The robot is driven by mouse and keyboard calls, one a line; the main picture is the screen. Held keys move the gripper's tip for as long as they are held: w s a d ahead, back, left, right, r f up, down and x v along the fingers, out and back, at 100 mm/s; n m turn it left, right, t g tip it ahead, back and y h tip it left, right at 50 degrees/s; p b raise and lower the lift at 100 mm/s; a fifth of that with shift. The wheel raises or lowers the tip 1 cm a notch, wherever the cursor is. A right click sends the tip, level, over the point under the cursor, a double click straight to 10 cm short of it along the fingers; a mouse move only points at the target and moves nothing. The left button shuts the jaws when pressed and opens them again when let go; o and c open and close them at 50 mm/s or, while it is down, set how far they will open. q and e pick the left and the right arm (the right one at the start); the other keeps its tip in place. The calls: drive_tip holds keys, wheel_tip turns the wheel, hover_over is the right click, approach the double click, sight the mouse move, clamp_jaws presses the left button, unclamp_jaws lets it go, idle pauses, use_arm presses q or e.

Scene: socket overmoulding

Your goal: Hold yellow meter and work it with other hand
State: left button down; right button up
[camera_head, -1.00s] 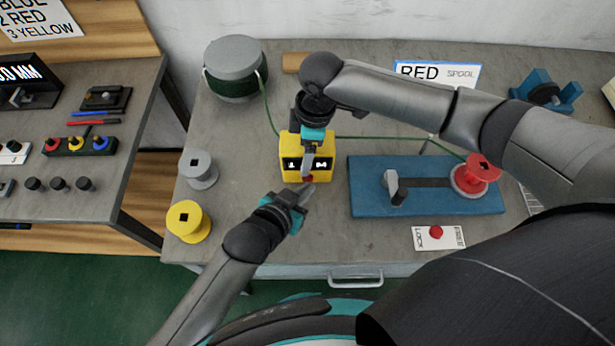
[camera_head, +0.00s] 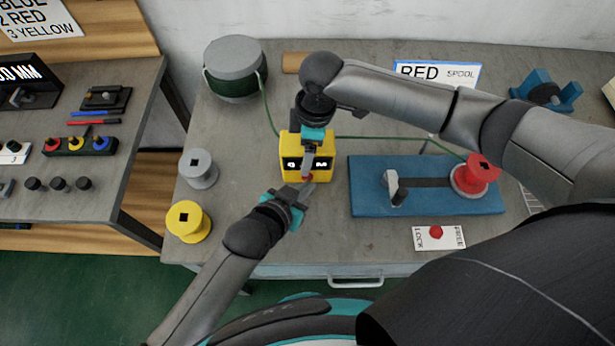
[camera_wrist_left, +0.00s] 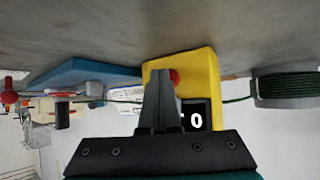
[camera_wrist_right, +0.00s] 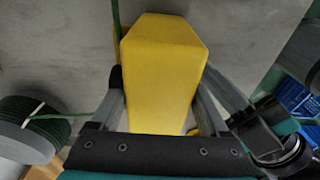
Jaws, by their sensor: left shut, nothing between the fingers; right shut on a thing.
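The yellow meter (camera_head: 326,166) stands on the bench with two small dark displays and a red button (camera_head: 306,177) low on its front. My right gripper (camera_head: 308,150) reaches it from above and is shut on it; the right wrist view shows the yellow body (camera_wrist_right: 160,75) between the two fingers. My left gripper (camera_head: 304,190) is shut and empty, its tips just in front of the red button. In the left wrist view the closed fingertips (camera_wrist_left: 158,75) overlap the button (camera_wrist_left: 174,76); whether they touch it I cannot tell.
A green wire runs from the grey drum (camera_head: 235,70) behind the meter to a red spool (camera_head: 483,168) on the blue jig (camera_head: 365,205). Grey (camera_head: 199,169) and yellow (camera_head: 188,221) spools stand left. A LOCK card (camera_head: 438,238) lies at the front right.

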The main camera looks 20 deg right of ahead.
use_arm(q)
drive_tip(key=shift+s+a, duration=0.25)
drive_tip(key=shift+s, duration=0.55)
drive_tip(key=shift+s+a, duration=0.25)
drive_tip(key=shift+s, duration=0.55)
drive_tip(key=shift+s+a, duration=0.2)
drive_tip(key=shift+s, duration=0.6)
drive_tip(key=shift+s+a, duration=0.25)
drive_tip(key=shift+s, duration=0.55)
use_arm(e)
drive_tip(key=o, duration=1.2)
drive_tip(key=shift+r, duration=0.1)
